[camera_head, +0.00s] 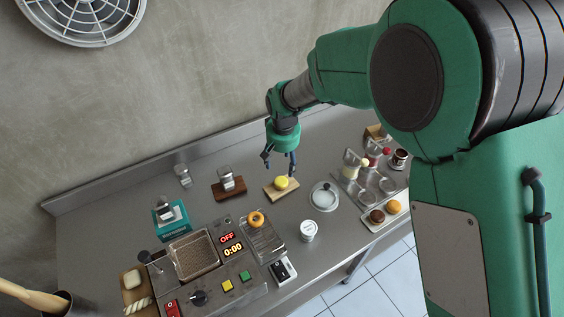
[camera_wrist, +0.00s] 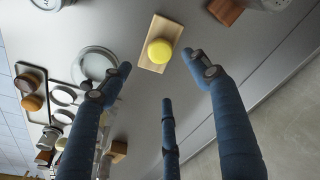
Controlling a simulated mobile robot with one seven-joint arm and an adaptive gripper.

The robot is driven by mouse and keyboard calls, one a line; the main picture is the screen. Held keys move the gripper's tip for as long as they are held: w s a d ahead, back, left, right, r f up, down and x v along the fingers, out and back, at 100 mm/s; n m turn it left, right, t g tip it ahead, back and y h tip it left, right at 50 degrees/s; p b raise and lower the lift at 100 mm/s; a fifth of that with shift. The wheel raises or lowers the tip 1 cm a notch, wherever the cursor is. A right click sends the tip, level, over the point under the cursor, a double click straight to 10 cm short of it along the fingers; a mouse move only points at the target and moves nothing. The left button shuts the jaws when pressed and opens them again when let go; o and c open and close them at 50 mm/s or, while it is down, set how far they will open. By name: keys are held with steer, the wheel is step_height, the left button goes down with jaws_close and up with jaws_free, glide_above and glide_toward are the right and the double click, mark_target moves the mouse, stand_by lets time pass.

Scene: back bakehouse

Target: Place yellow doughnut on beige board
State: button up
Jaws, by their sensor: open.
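The yellow doughnut (camera_head: 281,183) lies on the beige board (camera_head: 270,194), on the grey worktop. In the wrist view the yellow doughnut (camera_wrist: 160,51) sits near the middle of the beige board (camera_wrist: 173,30). My gripper (camera_head: 280,165) is above and just behind the board, fingers pointing down. In the wrist view its blue fingers (camera_wrist: 160,80) are spread and empty, apart from the doughnut. Nothing is between the fingertips.
A dark brown board (camera_head: 229,193) with a metal piece stands left of the beige board. A round glass-like dish (camera_head: 324,197) is to the right. A white tray (camera_head: 385,214) holds round pastries.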

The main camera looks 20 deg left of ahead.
stand_by(0.4)
steer(key=s+d+r+m+t, duration=0.1)
steer(key=s+d+r, duration=0.2)
steer(key=d+r, duration=0.8)
steer(key=s+d+r+m+t, duration=0.1)
steer(key=s+d+r, duration=0.3)
steer(key=d+r, duration=0.6)
steer(key=s+d+r+m+t, duration=0.1)
steer(key=s+d+r, duration=0.2)
steer(key=s+d, duration=0.5)
steer(key=s+d+r+m+t, duration=0.1)
steer(key=s+d+r, duration=0.3)
steer(key=s+d, duration=0.5)
steer(key=s, duration=0.4)
steer(key=shift+s+m+h, duration=0.2)
steer(key=shift+m+h, duration=0.1)
step_height(320, 180, down, 7)
steer(key=b, duration=0.6)
steer(key=shift+r+b, duration=0.2)
steer(key=shift+b, duration=0.1)
